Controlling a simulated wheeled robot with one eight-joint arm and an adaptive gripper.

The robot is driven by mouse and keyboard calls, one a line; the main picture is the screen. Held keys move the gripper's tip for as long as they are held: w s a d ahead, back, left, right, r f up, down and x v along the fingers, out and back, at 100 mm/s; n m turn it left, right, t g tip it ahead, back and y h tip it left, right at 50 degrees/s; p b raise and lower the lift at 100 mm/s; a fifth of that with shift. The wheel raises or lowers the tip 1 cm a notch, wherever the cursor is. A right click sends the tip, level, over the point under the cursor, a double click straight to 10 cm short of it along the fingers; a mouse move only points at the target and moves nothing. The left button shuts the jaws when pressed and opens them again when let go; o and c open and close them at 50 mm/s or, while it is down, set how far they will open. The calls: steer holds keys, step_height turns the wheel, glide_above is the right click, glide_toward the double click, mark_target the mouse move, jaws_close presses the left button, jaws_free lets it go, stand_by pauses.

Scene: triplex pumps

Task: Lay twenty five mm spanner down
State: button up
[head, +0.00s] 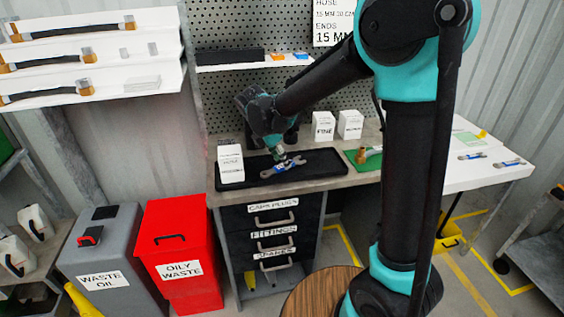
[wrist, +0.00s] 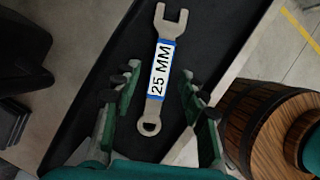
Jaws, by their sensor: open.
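The twenty five mm spanner (wrist: 162,75) is grey with a blue-edged white label reading 25 MM. In the wrist view it lies flat on a black tray or mat (wrist: 206,40), open jaw at the top and ring end near my gripper. In the head view the spanner (head: 284,168) lies on the black tray (head: 325,160) on the workbench. My gripper (wrist: 155,98) is open, its two fingers apart on either side of the spanner's lower half, not closed on it. In the head view my gripper (head: 280,152) is just above the spanner.
A white labelled box (head: 230,164) stands at the tray's left. Two white boxes (head: 337,125) stand behind it. A green mat (head: 363,162) with a brass fitting lies right. Two more spanners (head: 472,156) lie on the white surface farther right. A wooden barrel (wrist: 265,115) stands below the bench edge.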

steer(key=v, duration=1.1)
steer(key=s+d+f+m+y, duration=0.1)
steer(key=s+d+f+m, duration=0.1)
steer(key=d+f+m, duration=0.55)
steer(key=s+d+f+m+y, duration=0.1)
steer(key=s+d+f+m, duration=0.3)
steer(key=d, duration=0.7)
steer(key=s+d+f+m+t+y, duration=0.1)
steer(key=s+d+f+m, duration=0.5)
steer(key=m, duration=0.8)
steer(key=s+d, duration=0.3)
steer(key=s, duration=0.1)
steer(key=shift+d+y, duration=0.25)
steer(key=shift+y, duration=0.05)
